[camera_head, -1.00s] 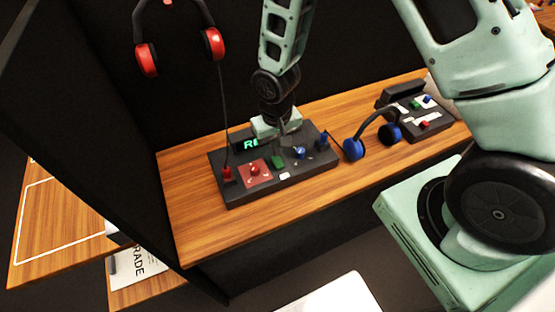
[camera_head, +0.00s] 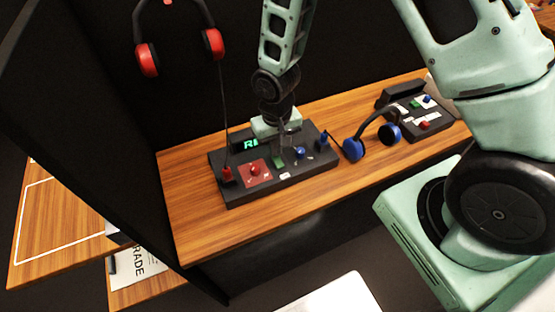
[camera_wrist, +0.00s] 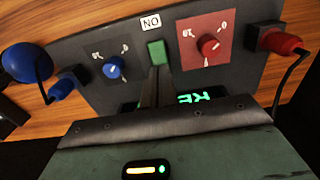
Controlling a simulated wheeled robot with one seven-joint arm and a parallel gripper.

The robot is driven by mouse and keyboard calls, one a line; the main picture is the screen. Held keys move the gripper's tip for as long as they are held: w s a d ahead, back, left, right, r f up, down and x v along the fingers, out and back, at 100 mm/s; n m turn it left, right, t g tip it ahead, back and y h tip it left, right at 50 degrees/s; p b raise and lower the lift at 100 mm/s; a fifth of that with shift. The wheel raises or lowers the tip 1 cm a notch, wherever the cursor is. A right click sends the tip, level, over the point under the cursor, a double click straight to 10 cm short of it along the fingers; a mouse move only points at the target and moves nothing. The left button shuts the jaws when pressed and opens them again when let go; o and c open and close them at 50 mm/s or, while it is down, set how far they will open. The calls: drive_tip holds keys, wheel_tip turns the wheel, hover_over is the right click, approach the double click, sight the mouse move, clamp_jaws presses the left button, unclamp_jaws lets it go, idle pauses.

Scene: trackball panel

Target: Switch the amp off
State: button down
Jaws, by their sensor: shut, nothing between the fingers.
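The amp (camera_head: 240,192) is a dark panel box on the wooden desk. It has a red knob (camera_head: 255,170) on a red plate, a green switch (camera_head: 278,162), a blue knob (camera_head: 300,152) and a lit green display (camera_head: 249,142). In the wrist view the green switch (camera_wrist: 156,53) sits below a small white label reading upside down (camera_wrist: 151,22), with the red knob (camera_wrist: 208,45) to its right and the blue knob (camera_wrist: 113,68) to its left. My gripper (camera_wrist: 155,72) is shut and empty, its fingertips at the switch's near edge; I cannot tell whether they touch.
A red plug (camera_head: 228,174) and a blue plug (camera_head: 322,139) stand at the panel's ends. Blue headphones (camera_head: 354,149) lie to the right, beside a second dark panel (camera_head: 405,125). Red headphones (camera_head: 212,44) hang on the dark wall. The desk front (camera_head: 215,240) is clear.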

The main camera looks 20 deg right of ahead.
sight(276, 159)
drive_tip(key=shift+f+b, duration=0.9)
drive_tip(key=shift+f, duration=0.25)
idle(0.5)
drive_tip(key=shift+r+p, duration=2.8)
drive_tip(key=shift+r, duration=0.75)
drive_tip(key=s+a+r+n+b, duration=0.2)
drive_tip(key=s+a+r+n, duration=0.3)
drive_tip(key=s+r, duration=0.55)
drive_tip(key=s+a+r+n+b, duration=0.1)
drive_tip(key=s+r+n, duration=0.1)
drive_tip(key=s+r, duration=0.5)
drive_tip(key=s, duration=0.2)
drive_tip(key=shift+s+a+r+n+y+b, duration=0.15)
drive_tip(key=shift+s+r+n+y+b, duration=0.15)
drive_tip(key=shift+n+b, duration=0.1)
